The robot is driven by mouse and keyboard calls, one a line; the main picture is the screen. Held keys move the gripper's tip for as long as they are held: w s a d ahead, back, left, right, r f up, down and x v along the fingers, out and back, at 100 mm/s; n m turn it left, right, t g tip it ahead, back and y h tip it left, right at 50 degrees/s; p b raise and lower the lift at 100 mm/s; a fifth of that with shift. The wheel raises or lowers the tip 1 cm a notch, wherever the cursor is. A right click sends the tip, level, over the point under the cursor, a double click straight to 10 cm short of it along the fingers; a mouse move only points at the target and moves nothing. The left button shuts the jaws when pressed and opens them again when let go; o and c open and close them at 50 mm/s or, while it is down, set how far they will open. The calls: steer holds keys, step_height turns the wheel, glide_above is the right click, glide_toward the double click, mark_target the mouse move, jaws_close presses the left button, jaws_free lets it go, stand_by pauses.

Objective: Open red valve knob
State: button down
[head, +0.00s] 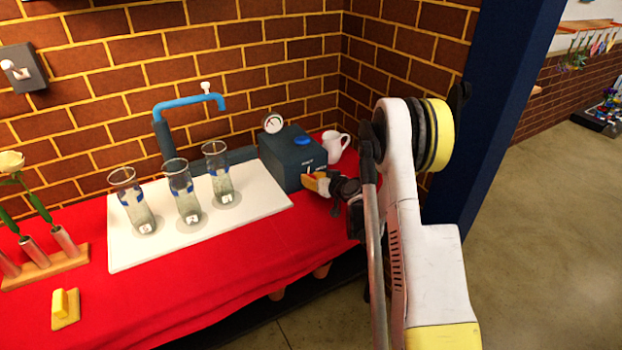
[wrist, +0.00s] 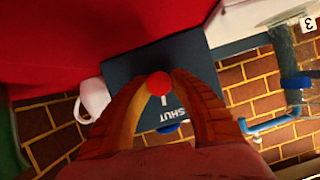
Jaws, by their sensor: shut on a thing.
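The red valve knob (wrist: 159,82) sits on the face of a dark blue-grey box (head: 283,172), also seen in the wrist view (wrist: 124,72). My gripper (wrist: 159,88) has its two orange fingers on either side of the knob, shut on it. A white line and the word SHUT show on the box face beside the knob in the wrist view. In the head view my gripper (head: 318,184) is at the front right of the box, and the knob is hidden there.
A white jug (head: 335,148) stands right behind the box. A round gauge (head: 273,123) and a blue spout (head: 190,101) are behind. Three glass vases (head: 182,192) stand on a white board (head: 130,255). A yellow block (head: 60,304) lies at front left on red cloth.

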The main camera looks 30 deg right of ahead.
steer(key=m+y, duration=0.2)
steer(key=m, duration=0.1)
steer(key=shift+d, duration=0.15)
steer(key=m+y, duration=0.1)
steer(key=m, duration=0.1)
steer(key=shift+f+m+t+y, duration=0.1)
steer(key=shift+m+t+y, duration=0.2)
steer(key=shift+t+y, duration=0.1)
steer(key=m+y, duration=0.1)
steer(key=m, duration=0.2)
steer(key=shift+t, duration=0.4)
steer(key=shift+m+t+y, duration=0.5)
steer(key=shift+m+y, duration=0.1)
steer(key=shift+m, duration=1.1)
steer(key=c, duration=1.1)
jaws_free()
steer(key=shift+c, duration=0.2)
